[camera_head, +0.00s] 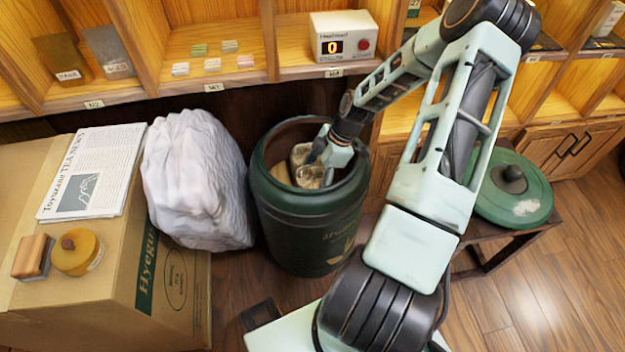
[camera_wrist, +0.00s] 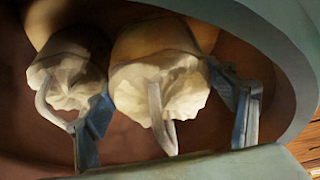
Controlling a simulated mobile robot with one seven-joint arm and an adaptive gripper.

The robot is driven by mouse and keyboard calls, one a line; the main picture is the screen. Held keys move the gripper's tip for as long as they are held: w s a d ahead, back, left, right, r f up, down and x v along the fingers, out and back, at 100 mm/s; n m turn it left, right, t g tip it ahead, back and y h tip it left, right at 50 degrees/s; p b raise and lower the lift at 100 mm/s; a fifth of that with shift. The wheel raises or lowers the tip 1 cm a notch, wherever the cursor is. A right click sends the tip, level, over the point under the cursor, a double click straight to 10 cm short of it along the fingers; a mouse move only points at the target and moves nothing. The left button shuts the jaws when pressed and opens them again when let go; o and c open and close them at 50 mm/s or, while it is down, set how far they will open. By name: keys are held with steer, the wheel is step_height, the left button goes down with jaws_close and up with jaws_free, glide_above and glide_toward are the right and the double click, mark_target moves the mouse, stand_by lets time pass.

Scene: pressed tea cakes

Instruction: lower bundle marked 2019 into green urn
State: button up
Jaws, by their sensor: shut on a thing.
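The green urn (camera_head: 300,228) stands open on the floor, and its dark inner wall (camera_wrist: 262,75) surrounds everything in the wrist view. My gripper (camera_wrist: 166,92) reaches down inside the mouth. Its blue fingers are shut on a cloth-topped tan bundle (camera_wrist: 165,48), with pale gathered cloth and a loose tie toward the camera. A second similar bundle (camera_wrist: 62,52) sits close beside it, just outside the left finger. In the head view, pale bundle tops (camera_head: 308,177) show in the urn mouth beside my gripper (camera_head: 326,154). No 2019 mark is readable; the bundles' undersides are hidden.
A white sack (camera_head: 196,180) stands left of the urn, beside a cardboard box (camera_head: 95,275) with a newspaper (camera_head: 92,170). The green lid (camera_head: 515,190) lies on a low stool at right. Shelves with a counter device (camera_head: 343,38) stand behind.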

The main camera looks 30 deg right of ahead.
steer(key=shift+f+b, duration=0.75)
steer(key=shift+f, duration=0.45)
stand_by(0.6)
steer(key=o, duration=1.8)
steer(key=v, duration=1.1)
steer(key=shift+s+d+r, duration=0.1)
steer(key=shift+s+d, duration=0.05)
steer(key=shift+d, duration=0.05)
steer(key=shift+d+r, duration=0.1)
steer(key=shift+r, duration=0.25)
